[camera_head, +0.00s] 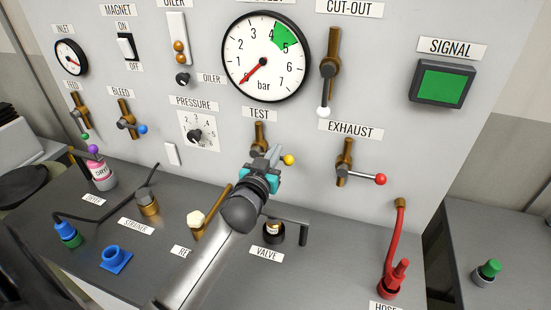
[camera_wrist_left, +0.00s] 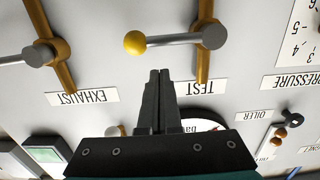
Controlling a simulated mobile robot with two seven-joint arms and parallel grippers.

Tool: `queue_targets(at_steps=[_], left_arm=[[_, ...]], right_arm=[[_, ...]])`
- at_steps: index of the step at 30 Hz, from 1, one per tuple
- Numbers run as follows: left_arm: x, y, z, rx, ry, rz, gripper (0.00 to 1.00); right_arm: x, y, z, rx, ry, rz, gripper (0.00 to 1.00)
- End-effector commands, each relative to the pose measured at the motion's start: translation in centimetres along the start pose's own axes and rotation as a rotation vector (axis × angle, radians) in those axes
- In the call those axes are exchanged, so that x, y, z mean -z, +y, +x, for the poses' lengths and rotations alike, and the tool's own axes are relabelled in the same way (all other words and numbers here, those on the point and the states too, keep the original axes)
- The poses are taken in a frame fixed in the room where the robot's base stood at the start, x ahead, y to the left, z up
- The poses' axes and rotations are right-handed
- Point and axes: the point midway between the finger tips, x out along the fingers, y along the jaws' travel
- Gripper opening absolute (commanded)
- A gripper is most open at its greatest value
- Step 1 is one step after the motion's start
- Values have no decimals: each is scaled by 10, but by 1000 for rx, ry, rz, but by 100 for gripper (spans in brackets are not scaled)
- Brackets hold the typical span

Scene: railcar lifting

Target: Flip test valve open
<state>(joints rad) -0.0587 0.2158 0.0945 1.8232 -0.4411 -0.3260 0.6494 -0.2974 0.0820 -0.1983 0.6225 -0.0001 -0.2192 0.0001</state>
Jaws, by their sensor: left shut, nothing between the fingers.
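The test valve (camera_head: 259,137) is a brass pipe on the grey panel, below the TEST label, partly hidden behind my left gripper. Its yellow knob (camera_head: 288,160) sticks out to the right of the gripper. In the left wrist view, which is upside down, the grey lever (camera_wrist_left: 175,39) lies sideways across the brass pipe (camera_wrist_left: 205,50) and ends in the yellow knob (camera_wrist_left: 135,42). My left gripper (camera_head: 274,152) is shut and empty in front of the valve. Its fingertips (camera_wrist_left: 160,73) appear just beside the lever, near the knob; I cannot tell whether they touch.
The exhaust valve (camera_head: 345,165) with a red knob stands to the right, and the cut-out valve (camera_head: 331,68) is above it. The large gauge (camera_head: 266,57) reads near zero. Below, a valve part (camera_head: 273,232) and a red hose (camera_head: 398,245) occupy the desk.

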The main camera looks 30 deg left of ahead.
Motion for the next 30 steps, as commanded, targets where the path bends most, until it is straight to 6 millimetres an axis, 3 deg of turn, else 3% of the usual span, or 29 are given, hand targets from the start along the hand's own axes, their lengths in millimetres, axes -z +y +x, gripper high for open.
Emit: queue_targets(at_steps=[6,30], left_arm=[[-18,0,4,0,2,-2,0],[-25,1,5,3,2,58,0]], right_arm=[[-2,-3,5,3,-3,1,50],[-4,-4,7,5,-7,-1,50]])
